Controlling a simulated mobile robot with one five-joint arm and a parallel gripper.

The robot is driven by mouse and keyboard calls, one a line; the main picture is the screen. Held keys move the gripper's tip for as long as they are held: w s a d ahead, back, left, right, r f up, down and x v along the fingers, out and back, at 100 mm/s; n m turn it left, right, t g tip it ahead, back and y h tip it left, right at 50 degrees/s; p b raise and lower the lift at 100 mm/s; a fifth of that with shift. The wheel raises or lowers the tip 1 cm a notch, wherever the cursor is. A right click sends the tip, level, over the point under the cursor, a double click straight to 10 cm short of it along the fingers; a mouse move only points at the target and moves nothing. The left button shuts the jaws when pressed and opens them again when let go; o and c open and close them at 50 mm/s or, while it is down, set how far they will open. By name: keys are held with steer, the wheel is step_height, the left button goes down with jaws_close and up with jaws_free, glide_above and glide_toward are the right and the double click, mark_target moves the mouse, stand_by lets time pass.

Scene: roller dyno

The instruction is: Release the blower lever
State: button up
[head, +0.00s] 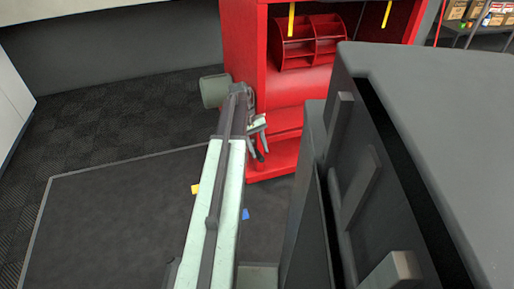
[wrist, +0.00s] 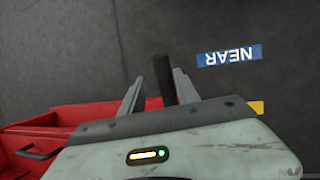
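My gripper (head: 259,140) is at the end of my outstretched arm in the head view, in front of the red cabinet. In the wrist view my gripper (wrist: 158,78) has its two grey fingers spread. A dark upright bar (wrist: 163,78), possibly the blower lever, stands between them in the picture. A gap shows between the bar and the left finger; the bar lies close to the right finger, and I cannot tell whether they touch. I cannot clearly make out a blower lever in the head view, where my arm covers part of the area.
A large dark grey housing (head: 430,110) fills the right. A dark mat (head: 100,215) lies clear on the left. A blue NEAR label (wrist: 229,55) shows upside down.

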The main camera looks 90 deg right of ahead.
steer(key=shift+w, duration=0.15)
steer(key=p+v, duration=0.8)
steer(key=v, duration=0.1)
steer(key=shift+o, duration=0.2)
steer(key=shift+a, duration=0.15)
